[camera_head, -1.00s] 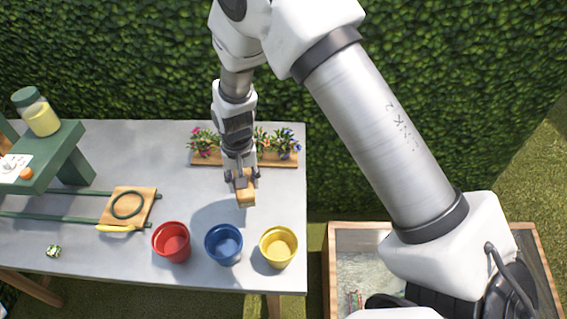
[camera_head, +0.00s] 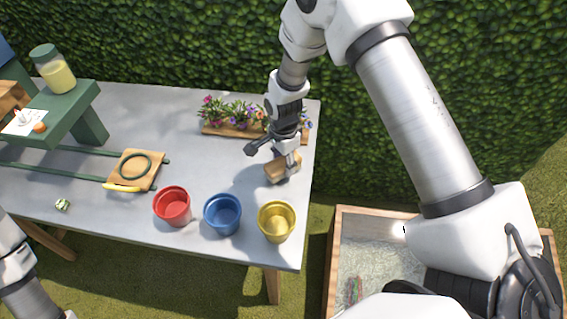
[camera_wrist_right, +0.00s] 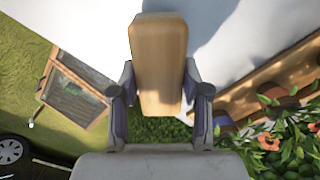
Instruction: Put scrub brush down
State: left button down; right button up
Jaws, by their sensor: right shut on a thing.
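The scrub brush is a tan wooden block (camera_head: 277,170) at the right end of the grey table, in front of the flower planter. My right gripper (camera_head: 276,157) is shut on it from above. In the right wrist view the brush (camera_wrist_right: 159,62) stands out between the two fingers of the gripper (camera_wrist_right: 160,95), with pale tabletop and grass behind it. Its bristles are not visible. I cannot tell whether the brush touches the table. My left arm shows at the lower left of the head view, but its gripper is not in view.
A red pot (camera_head: 172,207), blue pot (camera_head: 222,214) and yellow pot (camera_head: 276,222) line the front edge of the table (camera_head: 190,120). The flower planter (camera_head: 228,130) is behind the brush. A wooden board (camera_head: 136,170) lies left. The table middle is clear.

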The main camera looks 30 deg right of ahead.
aim_at(284, 161)
jog(key=shift+f, duration=0.55)
jog(key=shift+s+d+f, duration=0.1)
jog(key=shift+d+f, duration=0.05)
jog(key=shift+f, duration=0.15)
jog(key=o, duration=1.3)
notch_tip(284, 161, up, 12)
jog(key=shift+r+b, duration=0.2)
jog(key=shift+b, duration=0.8)
jog(key=shift+f, duration=0.1)
